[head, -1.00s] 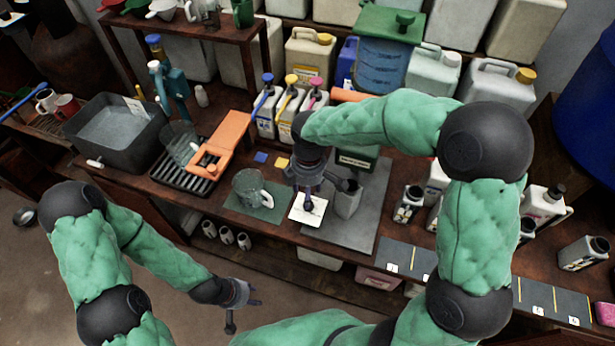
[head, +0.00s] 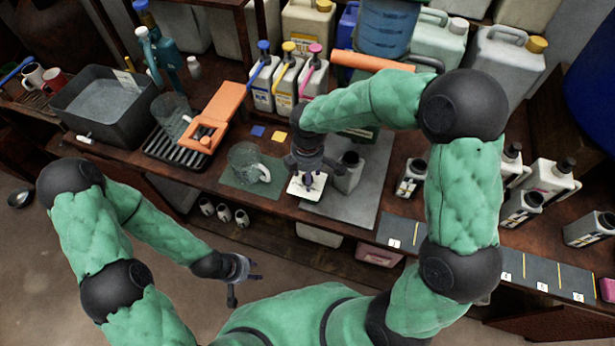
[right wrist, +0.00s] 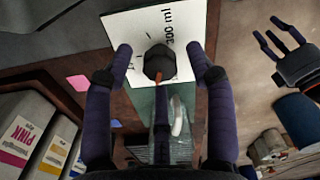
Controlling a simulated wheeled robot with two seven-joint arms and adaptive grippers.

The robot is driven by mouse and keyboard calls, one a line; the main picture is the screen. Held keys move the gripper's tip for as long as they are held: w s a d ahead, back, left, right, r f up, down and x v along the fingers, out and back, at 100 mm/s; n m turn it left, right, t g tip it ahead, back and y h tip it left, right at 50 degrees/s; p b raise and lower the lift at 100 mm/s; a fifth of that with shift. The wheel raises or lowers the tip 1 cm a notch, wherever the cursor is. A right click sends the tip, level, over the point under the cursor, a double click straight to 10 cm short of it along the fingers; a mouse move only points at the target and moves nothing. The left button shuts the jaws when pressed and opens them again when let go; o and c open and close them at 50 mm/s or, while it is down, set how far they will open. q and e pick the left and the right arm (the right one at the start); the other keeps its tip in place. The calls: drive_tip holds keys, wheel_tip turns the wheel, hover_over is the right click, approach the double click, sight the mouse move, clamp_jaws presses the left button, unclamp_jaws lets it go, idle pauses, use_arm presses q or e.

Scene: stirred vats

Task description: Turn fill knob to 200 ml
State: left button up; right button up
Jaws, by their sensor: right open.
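The fill knob (right wrist: 158,64) is a dark faceted knob with a red pointer mark. It stands on a white dial card (right wrist: 140,25), where "300 ml" can be read; other print is partly hidden. The card (head: 296,186) lies at the bench's front edge in the head view. My right gripper (right wrist: 158,50) is open, its fingers on either side of the knob with gaps visible. In the head view my right gripper (head: 308,178) points down over the card and hides most of the knob. My left gripper (head: 247,276) is open and empty, low in front of the bench.
A glass jug (head: 246,163) stands on a green mat left of the card. An orange stand (head: 217,112) and colour-labelled bottles (head: 287,80) are behind.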

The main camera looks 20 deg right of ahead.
drive_tip(key=shift+f, duration=0.25)
clamp_jaws()
drive_tip(key=shift+m, duration=0.3)
drive_tip(key=m, duration=0.3)
drive_tip(key=shift+p, duration=0.35)
drive_tip(key=m, duration=0.3)
drive_tip(key=shift+m, duration=0.3)
drive_tip(key=m, duration=0.6)
drive_tip(key=shift+m, duration=0.4)
